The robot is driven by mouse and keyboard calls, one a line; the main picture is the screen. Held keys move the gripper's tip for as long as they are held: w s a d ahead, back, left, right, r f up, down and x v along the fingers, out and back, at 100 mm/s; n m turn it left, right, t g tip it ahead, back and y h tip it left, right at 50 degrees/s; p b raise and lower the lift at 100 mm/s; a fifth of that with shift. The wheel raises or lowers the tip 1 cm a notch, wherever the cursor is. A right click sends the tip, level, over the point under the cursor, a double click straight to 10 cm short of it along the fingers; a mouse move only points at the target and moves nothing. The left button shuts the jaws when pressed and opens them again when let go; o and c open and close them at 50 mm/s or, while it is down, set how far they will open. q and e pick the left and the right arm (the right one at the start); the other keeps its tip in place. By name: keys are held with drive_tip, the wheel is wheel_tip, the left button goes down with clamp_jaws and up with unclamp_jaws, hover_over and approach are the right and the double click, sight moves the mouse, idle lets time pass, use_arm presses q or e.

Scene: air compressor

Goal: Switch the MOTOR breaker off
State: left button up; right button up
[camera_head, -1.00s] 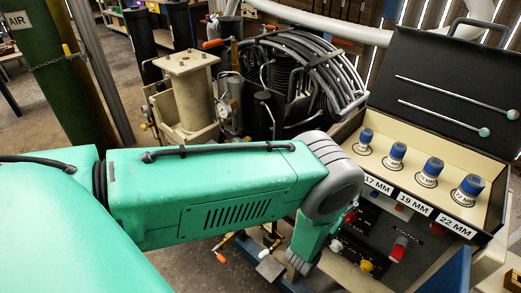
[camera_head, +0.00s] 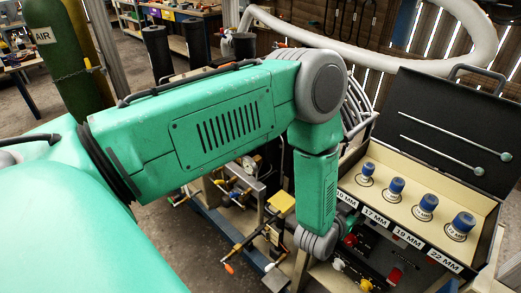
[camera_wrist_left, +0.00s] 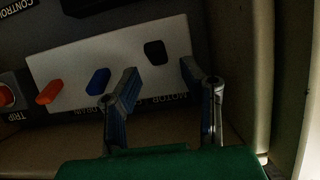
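In the left wrist view, a pale plate (camera_wrist_left: 60,72) on a dark panel carries an orange switch (camera_wrist_left: 49,92), a blue switch (camera_wrist_left: 97,81) and a black switch (camera_wrist_left: 156,53). The word MOTOR (camera_wrist_left: 168,99) is printed below the black switch, so this appears to be the MOTOR breaker. My left gripper (camera_wrist_left: 160,80) is open, its two fingers spread either side of the black switch in the picture. I cannot tell whether they touch it. In the head view my arm hides the gripper and breaker. My right gripper is not in view.
A open black case with several blue-topped sockets (camera_head: 425,202) stands above the panel at right. A red switch (camera_head: 395,275) and a yellow knob (camera_head: 365,285) sit on the dark panel. A pale wall (camera_wrist_left: 235,60) borders the panel in the wrist view.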

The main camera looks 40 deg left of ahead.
use_arm(q)
drive_tip(key=b+v, duration=0.2)
drive_tip(key=v, duration=1.1)
drive_tip(key=s+a+f+g+b, duration=0.2)
drive_tip(key=s+f+b, duration=0.3)
drive_tip(key=f, duration=0.4)
drive_tip(key=s+a+f+g+b, duration=0.3)
drive_tip(key=s+f+b, duration=0.3)
drive_tip(key=f, duration=0.3)
drive_tip(key=s+a+f+g+b, duration=0.2)
drive_tip(key=s+f+g+b, duration=0.2)
drive_tip(key=f, duration=0.6)
drive_tip(key=s+b, duration=0.2)
drive_tip(key=shift+a+b, duration=0.35)
drive_tip(key=shift+a, duration=0.05)
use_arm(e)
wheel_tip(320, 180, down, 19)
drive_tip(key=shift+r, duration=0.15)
use_arm(q)
drive_tip(key=shift+f, duration=0.1)
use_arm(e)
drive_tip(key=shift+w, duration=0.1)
use_arm(q)
drive_tip(key=s+a+g, duration=0.3)
drive_tip(key=s+g, duration=0.1)
drive_tip(key=s, duration=0.4)
drive_tip(key=shift+a+f, duration=0.2)
drive_tip(key=shift+f, duration=0.15)
drive_tip(key=shift+w, duration=0.1)
